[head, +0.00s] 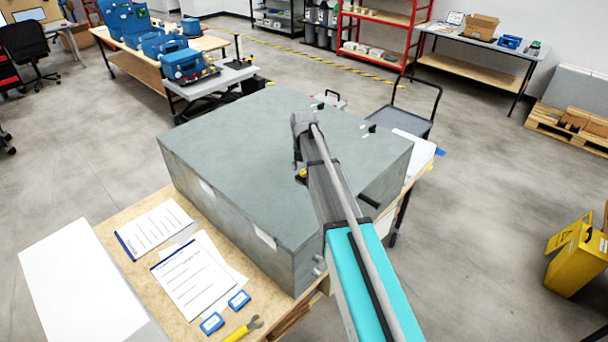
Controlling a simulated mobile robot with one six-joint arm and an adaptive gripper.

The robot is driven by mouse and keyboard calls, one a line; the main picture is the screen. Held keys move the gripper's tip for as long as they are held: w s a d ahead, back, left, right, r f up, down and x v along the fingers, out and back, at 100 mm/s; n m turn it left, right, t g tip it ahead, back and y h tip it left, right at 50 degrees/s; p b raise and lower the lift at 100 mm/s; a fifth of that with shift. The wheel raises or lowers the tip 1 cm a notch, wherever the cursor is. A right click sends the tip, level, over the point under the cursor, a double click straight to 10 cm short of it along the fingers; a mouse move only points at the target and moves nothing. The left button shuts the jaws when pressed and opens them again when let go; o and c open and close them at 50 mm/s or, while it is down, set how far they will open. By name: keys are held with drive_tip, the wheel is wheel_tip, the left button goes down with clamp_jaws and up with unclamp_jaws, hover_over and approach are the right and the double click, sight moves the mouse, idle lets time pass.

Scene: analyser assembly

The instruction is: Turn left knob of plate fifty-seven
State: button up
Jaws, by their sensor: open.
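A large grey box-shaped housing (235,135) stands on a wooden bench. Two small dark knob-like parts stand on its top, one at the back (321,105) and one at the right (372,128), each beside a small white mark. A small yellow and black part (301,175) shows just left of my arm. No number can be read, so I cannot tell which is plate fifty-seven or its left knob. My gripper (297,163) is over the top, small and mostly hidden by my arm. It is open. I cannot tell whether it touches anything.
Papers (193,277), two blue-edged cards (239,300) and a yellow-handled tool (243,329) lie on the bench (130,208) in front of the housing. A dark trolley (405,120) stands behind it. A yellow bin (577,255) stands at right, with open floor between.

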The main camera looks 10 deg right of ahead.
drive_tip(key=shift+f, duration=0.35)
clamp_jaws()
drive_tip(key=shift+d, duration=0.2)
drive_tip(key=shift+a, duration=0.2)
